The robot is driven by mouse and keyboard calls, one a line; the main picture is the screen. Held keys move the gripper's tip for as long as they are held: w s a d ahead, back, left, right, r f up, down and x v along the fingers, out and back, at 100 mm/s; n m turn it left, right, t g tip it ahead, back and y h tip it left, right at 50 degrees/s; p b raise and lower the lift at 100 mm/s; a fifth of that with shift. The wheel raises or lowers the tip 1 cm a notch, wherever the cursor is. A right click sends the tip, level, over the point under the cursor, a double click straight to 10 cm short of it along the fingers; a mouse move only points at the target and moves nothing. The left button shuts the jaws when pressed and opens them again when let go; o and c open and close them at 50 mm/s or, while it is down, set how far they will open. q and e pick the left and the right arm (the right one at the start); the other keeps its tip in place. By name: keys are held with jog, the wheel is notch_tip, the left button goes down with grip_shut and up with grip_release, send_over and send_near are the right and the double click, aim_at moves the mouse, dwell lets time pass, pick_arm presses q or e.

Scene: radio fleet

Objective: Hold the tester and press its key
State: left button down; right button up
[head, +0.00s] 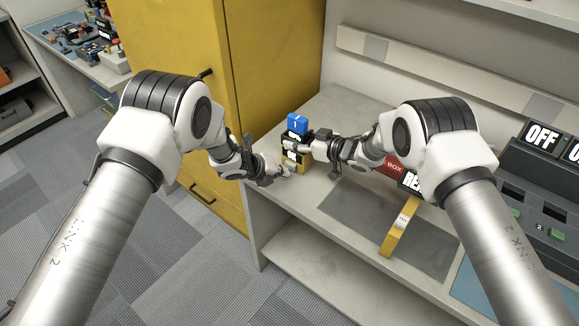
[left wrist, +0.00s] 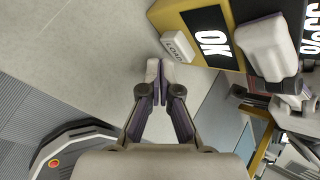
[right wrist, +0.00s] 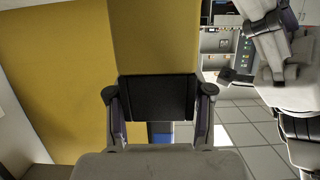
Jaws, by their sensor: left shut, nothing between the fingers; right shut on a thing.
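The tester is a yellow block with black display panels; its yellow lower part shows in the head view (head: 290,162) near the shelf's left end. In the left wrist view the tester (left wrist: 234,16) shows "OK", a partly hidden percentage and a white key (left wrist: 178,46) marked "LOAD". A blue piece (head: 297,124) marked "1" is at its top. My right gripper (head: 299,146) is shut on the tester, one finger lying across its face. My left gripper (left wrist: 159,74) is shut and empty, its tips just beside the key; I cannot tell whether they touch it.
A yellow cabinet (head: 180,60) stands close behind on the left. A grey mat (head: 360,225) lies on the shelf, with a yellow tagged piece (head: 402,225) at its right part. A red "BOX" label (head: 394,167) and a dark console with an "OFF" sign (head: 541,138) are at right.

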pick_arm(q)
jog(key=shift+s+a, duration=0.1)
jog(key=shift+s+a, duration=0.7)
jog(key=shift+s, duration=0.35)
jog(key=shift+s+a, duration=0.7)
jog(key=shift+s, duration=0.3)
pick_arm(e)
jog(key=o, duration=1.4)
jog(key=shift+c, duration=0.2)
